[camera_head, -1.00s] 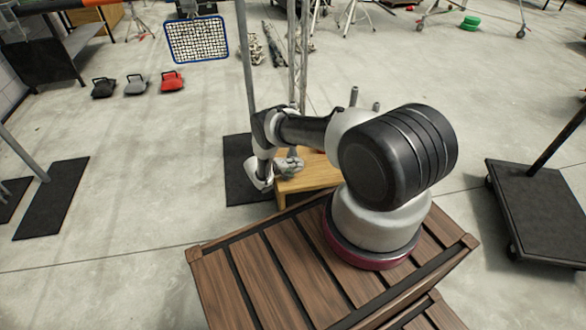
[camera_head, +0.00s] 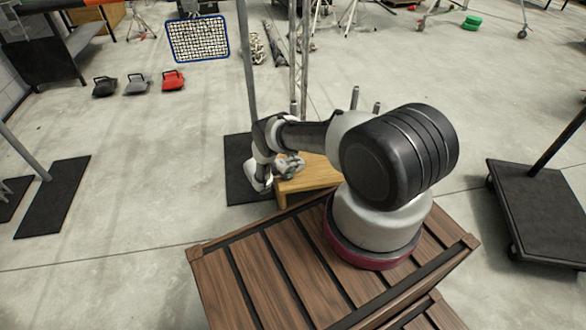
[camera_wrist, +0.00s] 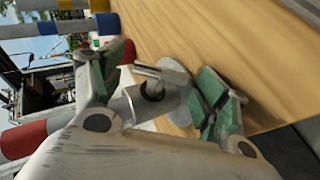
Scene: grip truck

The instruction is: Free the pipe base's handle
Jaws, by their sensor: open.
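In the wrist view, a silver metal fitting (camera_wrist: 146,104) with a dark ring and a short bar-like handle (camera_wrist: 158,74) shows between the fingers of my gripper (camera_wrist: 166,72). A round grey disc lies behind it, against a wooden surface. The green-padded fingers are open on either side of the fitting, with gaps visible; contact is unclear. In the head view, my gripper (camera_head: 276,172) is low, beside a small wooden bench (camera_head: 312,176) and over a black base plate (camera_head: 238,168). A grey upright pole (camera_head: 245,60) rises behind it. My arm hides the fitting there.
The wooden bench top (camera_wrist: 225,40) fills the wrist view's upper right. A red-and-white pole (camera_wrist: 25,138) is at its left. In the head view, a black wheeled dolly (camera_head: 545,215) stands right. Kettlebell-like weights (camera_head: 137,84) sit far left. Floor left of the plate is mostly clear.

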